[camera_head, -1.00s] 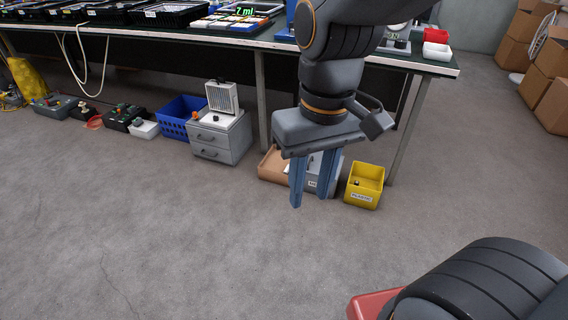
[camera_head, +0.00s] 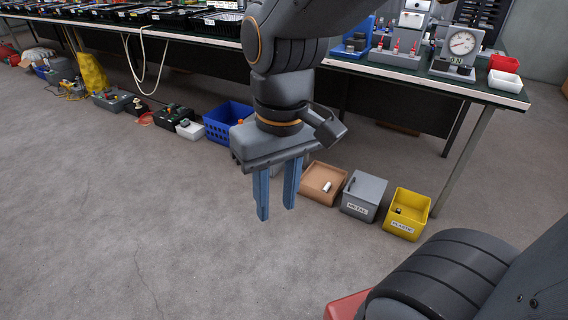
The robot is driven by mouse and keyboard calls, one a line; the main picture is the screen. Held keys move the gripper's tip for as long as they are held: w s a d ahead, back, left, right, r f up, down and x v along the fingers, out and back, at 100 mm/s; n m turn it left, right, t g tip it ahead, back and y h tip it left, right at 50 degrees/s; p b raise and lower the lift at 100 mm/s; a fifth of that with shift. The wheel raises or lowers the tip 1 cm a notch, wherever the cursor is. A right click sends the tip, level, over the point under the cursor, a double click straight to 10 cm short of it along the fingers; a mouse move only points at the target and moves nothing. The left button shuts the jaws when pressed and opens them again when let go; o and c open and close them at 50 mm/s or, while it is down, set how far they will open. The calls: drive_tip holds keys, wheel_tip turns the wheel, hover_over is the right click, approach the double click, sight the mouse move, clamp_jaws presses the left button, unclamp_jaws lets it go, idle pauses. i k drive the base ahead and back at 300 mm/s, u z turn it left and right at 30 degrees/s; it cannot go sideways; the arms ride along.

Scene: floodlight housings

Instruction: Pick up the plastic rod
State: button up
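I cannot make out a thing that is surely the plastic rod. A small whitish, cylinder-like piece (camera_head: 327,186) lies in an open brown box (camera_head: 318,197) on the floor; its material cannot be told. A yellow bin (camera_head: 402,228) labelled PLASTIC holds a small dark piece (camera_head: 398,210). A grey bin (camera_head: 357,209) labelled METAL stands between them, its contents unclear. My gripper (camera_head: 277,208) points down with its two blue fingers apart and nothing visible between them. In the picture it is left of the brown box.
A long table (camera_head: 505,98) stands behind, carrying a gauge (camera_head: 460,45) and trays. A blue crate (camera_head: 222,130) and toolboxes (camera_head: 112,101) line the floor to the left. My gripper hides the floor behind it.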

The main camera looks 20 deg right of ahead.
sight(328, 183)
drive_tip(key=u, duration=0.05)
drive_tip(key=i, duration=1.25)
drive_tip(key=z, duration=0.55)
